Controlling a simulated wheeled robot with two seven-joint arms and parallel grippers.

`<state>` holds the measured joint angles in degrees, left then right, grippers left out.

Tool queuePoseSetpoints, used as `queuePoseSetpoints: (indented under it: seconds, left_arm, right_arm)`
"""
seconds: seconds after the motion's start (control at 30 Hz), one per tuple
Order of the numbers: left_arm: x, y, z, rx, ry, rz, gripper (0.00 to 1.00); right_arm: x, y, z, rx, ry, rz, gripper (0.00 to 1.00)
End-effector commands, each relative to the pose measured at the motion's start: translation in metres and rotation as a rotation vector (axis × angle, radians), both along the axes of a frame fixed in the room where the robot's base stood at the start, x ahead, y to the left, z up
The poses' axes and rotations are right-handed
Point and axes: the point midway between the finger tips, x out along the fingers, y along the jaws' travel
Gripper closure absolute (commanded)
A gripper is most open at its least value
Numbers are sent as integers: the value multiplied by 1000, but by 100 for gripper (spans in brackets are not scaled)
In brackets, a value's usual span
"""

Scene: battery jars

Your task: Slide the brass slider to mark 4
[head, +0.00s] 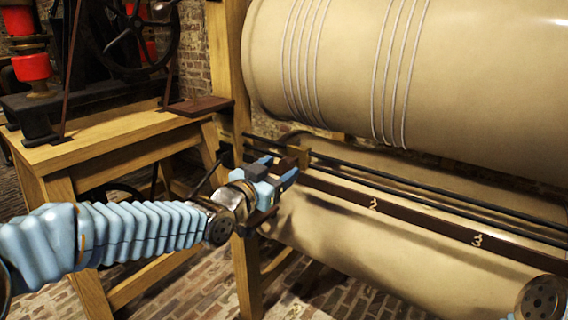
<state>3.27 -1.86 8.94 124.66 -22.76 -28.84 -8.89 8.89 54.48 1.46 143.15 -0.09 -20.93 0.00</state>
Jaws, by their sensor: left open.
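The brass slider (299,154) is a small brownish block on the dark rails, near their left end in the head view. My left gripper (286,170) is open right at the slider, with its jaws close to it. I cannot tell whether they touch it. The dark scale bar (425,224) runs down to the right and carries a mark 2 (373,204) and a mark 3 (478,240). The slider is left of mark 2. Mark 4 does not show. My right gripper is not in view; only part of my right arm shows at bottom right.
A large tan cylinder (480,75) with cord windings hangs above the rails, and another tan rounded surface (350,245) lies below. A wooden post (230,70) stands left of the rails. A wooden table (100,140) bears a dark wheeled machine (125,40).

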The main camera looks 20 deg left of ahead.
Motion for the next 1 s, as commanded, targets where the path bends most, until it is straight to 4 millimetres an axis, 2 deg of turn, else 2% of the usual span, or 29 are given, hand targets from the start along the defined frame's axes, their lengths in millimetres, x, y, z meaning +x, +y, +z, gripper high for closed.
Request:
queuePoseSetpoints:
  seconds: [0.1, 0.2, 0.53, 0.9, 0.93, 1.0]
  left_arm:
    - [16, -5, 1, -1, 1, -1, 39]
    - [24, -7, 0, -1, 1, 0, 39]
    - [27, -8, 0, 0, 1, 1, 39]
    - [27, -8, 0, 0, 1, 1, 96]
    - [27, -8, 0, 0, 1, 1, 100]
    - [27, -8, 0, 0, 1, 1, 100]
  right_arm:
    - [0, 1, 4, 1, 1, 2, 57]
    - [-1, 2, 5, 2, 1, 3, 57]
    - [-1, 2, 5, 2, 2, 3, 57]
    - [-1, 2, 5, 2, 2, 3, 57]
    - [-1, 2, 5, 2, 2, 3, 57]
    - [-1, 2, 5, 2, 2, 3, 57]
